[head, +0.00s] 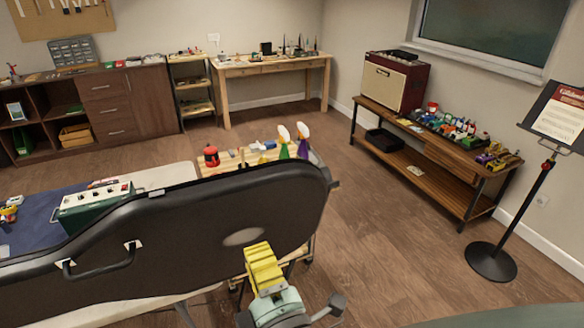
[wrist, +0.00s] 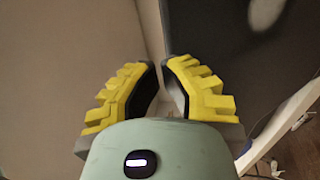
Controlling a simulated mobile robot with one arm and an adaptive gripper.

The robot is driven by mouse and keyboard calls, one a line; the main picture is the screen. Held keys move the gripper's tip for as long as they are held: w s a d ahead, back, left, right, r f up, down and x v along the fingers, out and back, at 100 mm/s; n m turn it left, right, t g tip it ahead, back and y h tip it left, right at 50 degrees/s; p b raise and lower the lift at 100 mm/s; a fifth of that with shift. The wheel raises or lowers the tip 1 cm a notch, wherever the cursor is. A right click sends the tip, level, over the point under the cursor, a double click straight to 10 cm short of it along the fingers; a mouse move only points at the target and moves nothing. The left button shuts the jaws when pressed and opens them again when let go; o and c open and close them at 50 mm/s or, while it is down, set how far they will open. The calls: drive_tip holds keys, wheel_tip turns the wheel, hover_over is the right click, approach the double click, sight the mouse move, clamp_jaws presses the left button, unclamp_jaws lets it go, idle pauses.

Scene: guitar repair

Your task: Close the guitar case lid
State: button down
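The black guitar case lid (head: 180,230) stands up on its side on the work table, its broad outer face and black handle (head: 100,262) toward me. It hides whatever part of the case lies behind it. My gripper (head: 262,262), with yellow ridged fingers, is in front of the lid's right part, near its lower edge. I cannot tell from the head view whether it touches. In the wrist view my gripper (wrist: 162,72) has a narrow gap between its fingertips and nothing held. A dark surface (wrist: 222,38) with a pale patch fills the upper right there.
The work table (head: 165,178) carries a green-and-white box (head: 92,208) beyond the lid. A tool tray with bottles (head: 292,143) is behind the lid's right end. A shelf bench (head: 430,160) and music stand (head: 520,220) are at right. Open floor lies between.

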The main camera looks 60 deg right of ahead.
sight(231, 194)
drive_tip(key=p+x, duration=0.2)
drive_tip(key=x, duration=1)
drive_tip(key=shift+w+a+r, duration=0.15)
drive_tip(key=shift+r, duration=0.05)
drive_tip(key=shift+w+d+p, duration=0.35)
drive_tip(key=shift+w+p, duration=0.05)
drive_tip(key=shift+w, duration=0.15)
